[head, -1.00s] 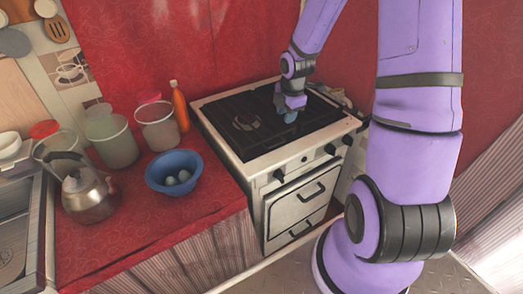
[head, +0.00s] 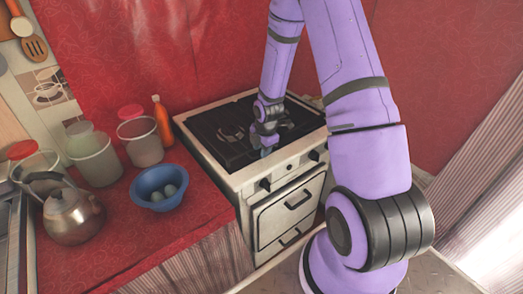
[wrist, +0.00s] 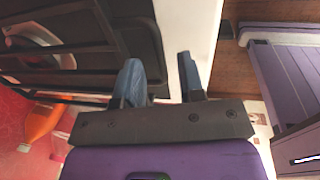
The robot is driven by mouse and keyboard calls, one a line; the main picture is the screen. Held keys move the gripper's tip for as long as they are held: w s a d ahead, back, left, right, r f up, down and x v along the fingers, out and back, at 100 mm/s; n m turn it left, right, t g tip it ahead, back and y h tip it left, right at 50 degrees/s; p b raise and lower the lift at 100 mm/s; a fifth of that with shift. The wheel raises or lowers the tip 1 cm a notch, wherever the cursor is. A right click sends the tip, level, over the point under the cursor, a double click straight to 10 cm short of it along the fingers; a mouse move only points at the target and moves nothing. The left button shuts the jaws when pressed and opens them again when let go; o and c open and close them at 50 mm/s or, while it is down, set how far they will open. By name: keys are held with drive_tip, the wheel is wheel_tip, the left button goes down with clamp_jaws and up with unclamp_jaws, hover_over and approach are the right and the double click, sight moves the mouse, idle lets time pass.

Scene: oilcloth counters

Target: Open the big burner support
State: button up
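The big burner support (head: 225,135) is a dark grate lying on top of the white stove (head: 247,176) in the head view. Its black bars (wrist: 60,48) also show at the left of the wrist view, over a round burner. My gripper (head: 266,150) points down at the front edge of the stove top. In the wrist view my gripper (wrist: 161,80) has its two blue-grey fingers apart, with the pale stove rim beneath the gap and nothing held. The grate's edge is close to the left finger; I cannot tell if they touch.
A blue bowl (head: 159,187) with eggs, a kettle (head: 72,212), several jars and an orange bottle (head: 163,119) stand on the red counter left of the stove. The oven door handle (head: 299,200) and knobs (head: 265,184) stick out at the front.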

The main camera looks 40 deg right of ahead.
drive_tip(key=shift+w+f, duration=0.1)
drive_tip(key=shift+f, duration=0.35)
clamp_jaws()
drive_tip(key=shift+r, duration=0.15)
